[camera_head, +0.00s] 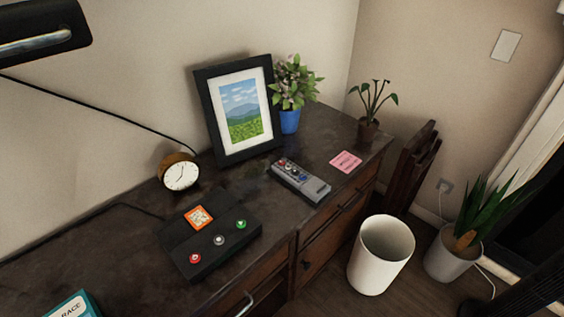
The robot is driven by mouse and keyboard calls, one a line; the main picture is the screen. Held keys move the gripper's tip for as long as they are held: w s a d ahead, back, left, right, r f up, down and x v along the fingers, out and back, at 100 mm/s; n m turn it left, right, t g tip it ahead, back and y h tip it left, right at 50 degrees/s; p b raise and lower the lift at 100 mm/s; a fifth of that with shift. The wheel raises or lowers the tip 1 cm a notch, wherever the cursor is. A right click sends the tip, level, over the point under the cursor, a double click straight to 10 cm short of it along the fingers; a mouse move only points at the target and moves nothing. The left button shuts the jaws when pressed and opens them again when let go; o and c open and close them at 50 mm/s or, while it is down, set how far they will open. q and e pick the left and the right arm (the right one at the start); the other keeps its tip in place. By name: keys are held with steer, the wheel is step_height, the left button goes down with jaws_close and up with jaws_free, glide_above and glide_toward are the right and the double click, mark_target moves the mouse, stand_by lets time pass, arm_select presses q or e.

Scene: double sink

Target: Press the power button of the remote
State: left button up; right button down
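The grey remote (300,182) lies flat, buttons up, on the dark desk top near the front edge, pointing from the picture frame's base toward the lower right. Small red and blue buttons show near its upper-left end. They are too small to tell which one is the power button. Nothing covers the remote. Neither of my grippers shows in this view.
A picture frame (239,110) and a plant in a blue pot (289,121) stand behind the remote. A pink note (346,162) lies to its right. A black box with coloured buttons (211,238) and a clock (180,173) are to its left. A white bin (381,256) stands on the floor.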

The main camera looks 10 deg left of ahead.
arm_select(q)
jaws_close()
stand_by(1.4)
